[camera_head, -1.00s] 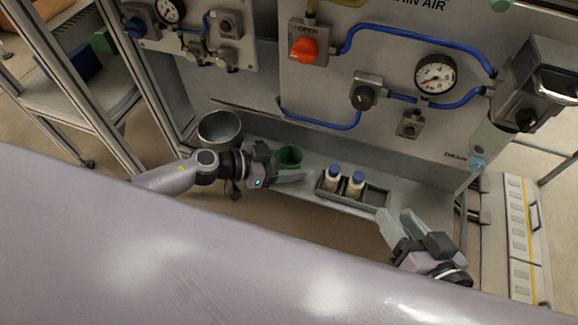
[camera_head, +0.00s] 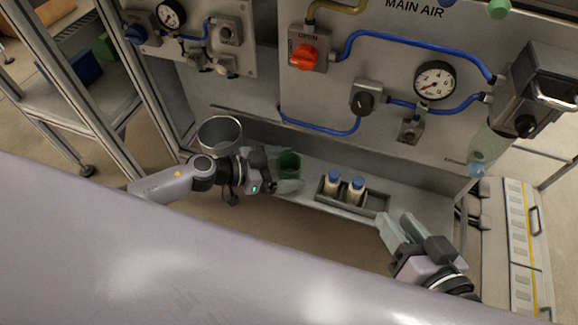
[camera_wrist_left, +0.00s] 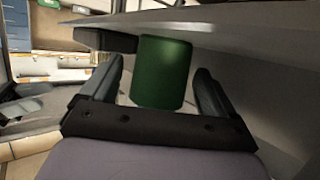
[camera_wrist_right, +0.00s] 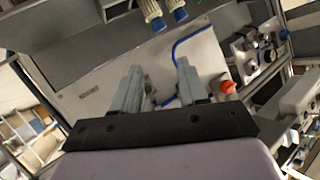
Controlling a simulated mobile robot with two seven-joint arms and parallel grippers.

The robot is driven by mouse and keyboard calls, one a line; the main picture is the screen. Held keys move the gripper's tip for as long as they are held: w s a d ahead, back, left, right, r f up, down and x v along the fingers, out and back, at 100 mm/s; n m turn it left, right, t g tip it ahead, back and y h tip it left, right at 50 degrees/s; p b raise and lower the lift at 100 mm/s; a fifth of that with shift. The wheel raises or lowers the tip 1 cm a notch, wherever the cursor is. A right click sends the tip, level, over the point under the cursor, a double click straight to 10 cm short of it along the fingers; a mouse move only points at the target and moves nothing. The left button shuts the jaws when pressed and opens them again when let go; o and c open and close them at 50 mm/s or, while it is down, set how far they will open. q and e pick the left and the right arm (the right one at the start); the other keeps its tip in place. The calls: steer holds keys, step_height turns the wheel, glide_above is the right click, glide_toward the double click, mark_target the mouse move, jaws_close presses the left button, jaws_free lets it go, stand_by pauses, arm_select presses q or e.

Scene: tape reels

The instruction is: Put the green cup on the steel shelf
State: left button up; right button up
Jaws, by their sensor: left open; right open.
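The green cup (camera_head: 289,163) stands on the steel shelf (camera_head: 308,184) under the panel. My left gripper (camera_head: 278,178) is at the cup, open. In the left wrist view the cup (camera_wrist_left: 163,72) lies between the two spread fingers (camera_wrist_left: 158,90), with a gap showing on each side. My right gripper (camera_head: 399,228) is open and empty, in front of the shelf's right end. In the right wrist view its fingers (camera_wrist_right: 158,84) are apart with nothing between them.
A metal bowl (camera_head: 220,133) stands left of the cup. A grey tray (camera_head: 370,199) with two blue-capped bottles (camera_head: 331,183) is on the shelf to the right. Behind are a panel with a gauge (camera_head: 434,80), a red knob (camera_head: 304,56) and blue hoses (camera_head: 420,31).

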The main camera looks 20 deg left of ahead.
arm_select(q)
steer(key=p+v, duration=0.3)
steer(key=v, duration=0.8)
steer(key=s+d+r+n+t+y, duration=0.3)
steer(key=s+d+r+n+y, duration=0.2)
steer(key=d, duration=0.5)
steer(key=s+r+n, duration=0.2)
steer(key=shift+d+n+y, duration=0.3)
steer(key=shift+d+y, duration=0.05)
steer(key=shift+y, duration=0.05)
arm_select(e)
steer(key=shift+s+d+r+n+h, duration=0.1)
steer(key=shift+s+d+n+h, duration=0.1)
steer(key=shift+d+h, duration=0.35)
steer(key=shift+s+d+r+n+h, duration=0.15)
steer(key=shift+d+h, duration=0.2)
steer(key=shift+d, duration=0.35)
steer(key=shift+f, duration=0.1)
